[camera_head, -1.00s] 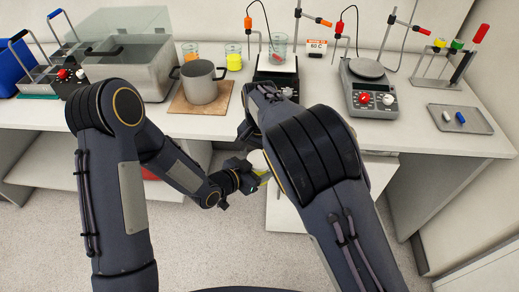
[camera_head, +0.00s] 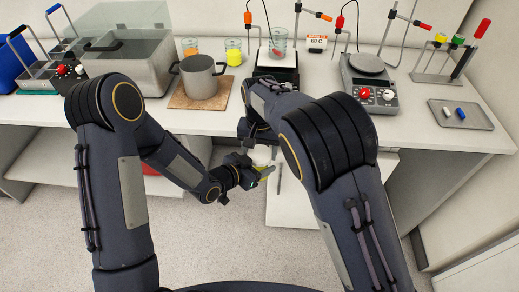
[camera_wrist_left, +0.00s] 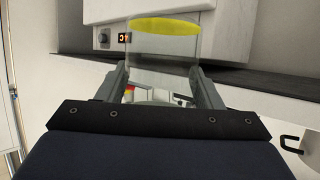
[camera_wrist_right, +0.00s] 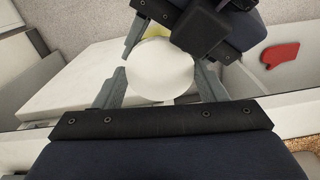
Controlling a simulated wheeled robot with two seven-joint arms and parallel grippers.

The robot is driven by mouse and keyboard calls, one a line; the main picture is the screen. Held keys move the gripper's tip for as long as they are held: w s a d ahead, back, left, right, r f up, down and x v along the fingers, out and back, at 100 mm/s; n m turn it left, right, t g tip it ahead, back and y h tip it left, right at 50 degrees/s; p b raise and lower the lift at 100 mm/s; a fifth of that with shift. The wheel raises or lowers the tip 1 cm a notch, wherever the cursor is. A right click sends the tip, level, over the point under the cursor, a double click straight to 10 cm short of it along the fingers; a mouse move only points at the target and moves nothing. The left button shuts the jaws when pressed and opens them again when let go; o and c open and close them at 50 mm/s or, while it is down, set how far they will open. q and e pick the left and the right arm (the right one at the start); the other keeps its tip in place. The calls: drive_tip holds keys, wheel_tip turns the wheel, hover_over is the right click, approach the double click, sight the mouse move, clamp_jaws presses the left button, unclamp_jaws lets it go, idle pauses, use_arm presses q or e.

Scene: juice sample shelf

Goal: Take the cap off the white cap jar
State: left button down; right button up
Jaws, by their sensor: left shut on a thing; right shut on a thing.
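The jar is clear with yellow contents (camera_wrist_left: 165,30); it also shows in the head view (camera_head: 266,170). My left gripper (camera_wrist_left: 163,72) is shut on the jar's sides and holds it in the air in front of the bench. The jar's white round cap (camera_wrist_right: 160,72) is between the fingers of my right gripper (camera_wrist_right: 161,84), which is shut on it. The cap also shows as a small pale patch in the head view (camera_head: 262,156), where my right arm hides much of the right gripper. I cannot tell whether the cap is still seated on the jar.
The bench (camera_head: 225,123) carries a grey pot (camera_head: 200,80) on a brown board, a scale (camera_head: 369,85) and a tray (camera_head: 462,115). A stand with coloured caps (camera_head: 450,60) is at the back right. A red object (camera_wrist_right: 281,56) lies beside the grippers in the right wrist view.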

drive_tip(key=o, duration=1.1)
drive_tip(key=shift+r, duration=2.35)
wheel_tip(320, 180, up, 3)
drive_tip(key=m, duration=0.2)
drive_tip(key=shift+m, duration=0.7)
wheel_tip(320, 180, down, 8)
drive_tip(key=shift+r, duration=0.15)
